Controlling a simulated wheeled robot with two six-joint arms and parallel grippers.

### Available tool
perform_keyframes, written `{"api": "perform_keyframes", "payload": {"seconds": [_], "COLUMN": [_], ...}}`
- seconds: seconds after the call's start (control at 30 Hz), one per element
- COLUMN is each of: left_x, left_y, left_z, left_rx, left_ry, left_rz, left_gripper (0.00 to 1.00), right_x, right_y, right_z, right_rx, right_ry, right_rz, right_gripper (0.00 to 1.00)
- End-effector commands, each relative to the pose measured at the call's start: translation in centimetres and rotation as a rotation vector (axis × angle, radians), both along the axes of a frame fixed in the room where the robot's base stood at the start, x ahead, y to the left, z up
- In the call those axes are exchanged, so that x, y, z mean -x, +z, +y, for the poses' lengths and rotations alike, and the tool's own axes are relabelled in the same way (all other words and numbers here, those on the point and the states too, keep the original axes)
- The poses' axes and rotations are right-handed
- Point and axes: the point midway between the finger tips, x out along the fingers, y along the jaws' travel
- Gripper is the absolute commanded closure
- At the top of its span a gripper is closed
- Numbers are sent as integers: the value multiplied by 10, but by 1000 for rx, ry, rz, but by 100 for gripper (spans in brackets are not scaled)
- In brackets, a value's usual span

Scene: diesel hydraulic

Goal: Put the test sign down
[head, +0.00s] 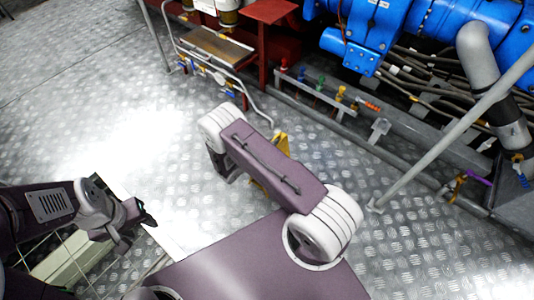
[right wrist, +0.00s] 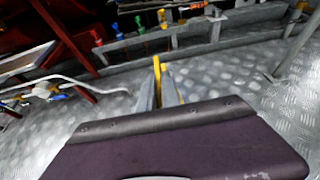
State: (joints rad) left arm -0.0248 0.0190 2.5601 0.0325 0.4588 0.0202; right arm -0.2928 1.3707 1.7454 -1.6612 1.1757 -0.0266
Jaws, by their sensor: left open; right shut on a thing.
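The test sign (head: 281,143) is yellow and mostly hidden behind my right arm in the head view; yellow parts show on both sides of the arm. In the right wrist view a thin yellow edge of the sign (right wrist: 157,68) stands between the fingers of my right gripper (right wrist: 158,88), which is shut on it. I cannot tell whether the sign touches the floor. My left gripper (head: 146,216) is open and empty at the lower left of the head view, well apart from the sign.
Bare tread-plate floor (head: 110,120) lies left of the sign. A low grey rail with coloured valve handles (head: 318,88) runs beyond it, with blue machinery (head: 435,22) behind. A slanted grey pole (head: 450,138) stands at the right. A red-framed stand (head: 262,45) is at the top.

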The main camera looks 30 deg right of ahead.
Motion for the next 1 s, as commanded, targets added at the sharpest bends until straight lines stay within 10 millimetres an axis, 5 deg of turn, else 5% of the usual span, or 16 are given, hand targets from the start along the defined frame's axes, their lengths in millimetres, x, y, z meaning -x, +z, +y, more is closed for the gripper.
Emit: {"api": "perform_keyframes", "payload": {"seconds": [0.33,0.57,0.93,1.0], "left_x": [0,0,0,0], "left_y": [-14,-44,-44,-42], "left_z": [0,0,0,0], "left_rx": [0,0,0,0], "left_ry": [0,0,0,0], "left_rz": [0,0,0,0], "left_gripper": [52,52,52,52], "right_x": [-12,-12,-12,-12], "right_y": [-13,-52,-53,-53], "right_z": [12,12,12,12], "right_rx": [2,2,2,0], "right_ry": [-1,-1,-1,-1], "right_rz": [0,0,-1,0], "right_gripper": [100,100,100,74]}}
